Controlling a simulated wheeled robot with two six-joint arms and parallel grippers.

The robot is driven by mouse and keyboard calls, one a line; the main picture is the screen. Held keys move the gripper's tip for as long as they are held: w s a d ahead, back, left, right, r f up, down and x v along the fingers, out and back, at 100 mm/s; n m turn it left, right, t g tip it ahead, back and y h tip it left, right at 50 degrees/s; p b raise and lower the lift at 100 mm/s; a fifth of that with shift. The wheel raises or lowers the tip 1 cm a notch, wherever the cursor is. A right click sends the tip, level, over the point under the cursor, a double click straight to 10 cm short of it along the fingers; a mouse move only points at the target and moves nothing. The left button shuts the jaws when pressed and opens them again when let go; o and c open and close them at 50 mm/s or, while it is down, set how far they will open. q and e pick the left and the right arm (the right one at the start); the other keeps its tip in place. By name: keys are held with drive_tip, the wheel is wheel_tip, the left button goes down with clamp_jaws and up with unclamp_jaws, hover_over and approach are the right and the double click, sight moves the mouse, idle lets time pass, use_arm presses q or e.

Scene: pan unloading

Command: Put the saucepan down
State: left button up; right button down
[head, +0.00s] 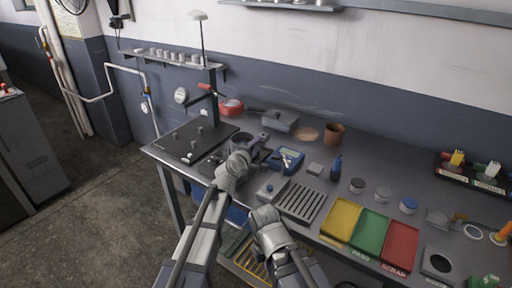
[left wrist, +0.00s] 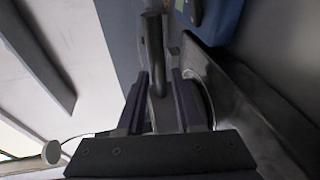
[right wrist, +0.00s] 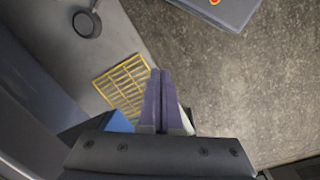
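The grey saucepan (head: 243,142) is at the back left of the workbench, just beyond my left gripper (head: 256,157). In the left wrist view its dark handle (left wrist: 154,50) runs between the two fingers (left wrist: 158,95), which are closed around it. Part of the pan's curved metal side (left wrist: 203,98) shows right of the fingers. My arm hides part of the pan in the head view, and I cannot tell whether its base touches the surface below. My right gripper (head: 264,214) is low before the bench's front edge; in the right wrist view its fingers (right wrist: 160,100) are together and empty.
A black hob-like plate (head: 195,140) lies left of the pan. A blue device (head: 287,160) and a slotted grate (head: 300,203) are to the right. Yellow, green and red trays (head: 402,245) line the front.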

use_arm(q)
drive_tip(key=shift+o, duration=0.9)
drive_tip(key=shift+r, duration=0.2)
drive_tip(key=p+v, duration=0.2)
drive_tip(key=v, duration=1)
drive_tip(key=shift+f+p, duration=0.1)
drive_tip(key=shift+p, duration=0.3)
idle(0.5)
